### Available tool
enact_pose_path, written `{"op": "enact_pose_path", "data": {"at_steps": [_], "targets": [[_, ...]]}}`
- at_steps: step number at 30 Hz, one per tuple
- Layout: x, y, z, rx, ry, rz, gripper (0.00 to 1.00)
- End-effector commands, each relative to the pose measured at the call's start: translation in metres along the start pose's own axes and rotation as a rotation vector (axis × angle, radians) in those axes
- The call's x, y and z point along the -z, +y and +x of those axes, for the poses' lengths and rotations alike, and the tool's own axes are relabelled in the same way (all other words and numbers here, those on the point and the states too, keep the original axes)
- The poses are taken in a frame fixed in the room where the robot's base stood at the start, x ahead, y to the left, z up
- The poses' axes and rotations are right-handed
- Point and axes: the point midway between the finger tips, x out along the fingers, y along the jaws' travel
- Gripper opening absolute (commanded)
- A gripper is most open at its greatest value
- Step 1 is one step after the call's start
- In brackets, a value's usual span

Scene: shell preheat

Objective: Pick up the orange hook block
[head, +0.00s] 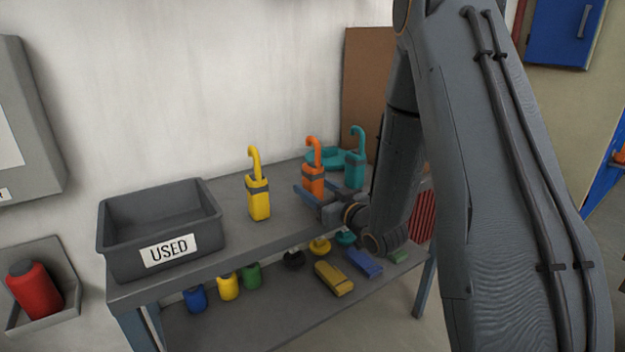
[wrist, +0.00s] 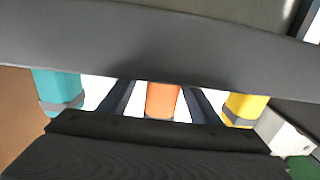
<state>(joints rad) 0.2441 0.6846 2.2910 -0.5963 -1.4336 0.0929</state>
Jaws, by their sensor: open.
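The orange hook block (head: 313,180) stands upright on the grey bench top, its hook curving up. My gripper (head: 316,192) is open at the block, with one finger showing on its left side in the head view. In the wrist view, the orange block (wrist: 162,101) shows between the two dark fingers of my gripper (wrist: 161,106), with a gap visible on each side. My gripper and wrist hide the block's lower part in the head view.
A yellow hook block (head: 259,198) stands left of the orange one, a teal hook block (head: 355,171) right of it. A teal ring-shaped item (head: 325,157) lies behind. A grey bin marked USED (head: 125,262) sits at the bench's left end. A lower shelf (head: 262,318) holds several coloured items.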

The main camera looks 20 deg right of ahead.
Motion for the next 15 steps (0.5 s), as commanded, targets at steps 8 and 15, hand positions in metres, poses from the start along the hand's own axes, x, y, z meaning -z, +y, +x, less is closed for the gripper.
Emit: {"op": "enact_pose_path", "data": {"at_steps": [8,15], "targets": [[0.003,-0.004,0.036,0.003,0.000,-0.001,0.57],[0.002,-0.006,0.041,0.004,-0.001,0.000,0.57]]}}
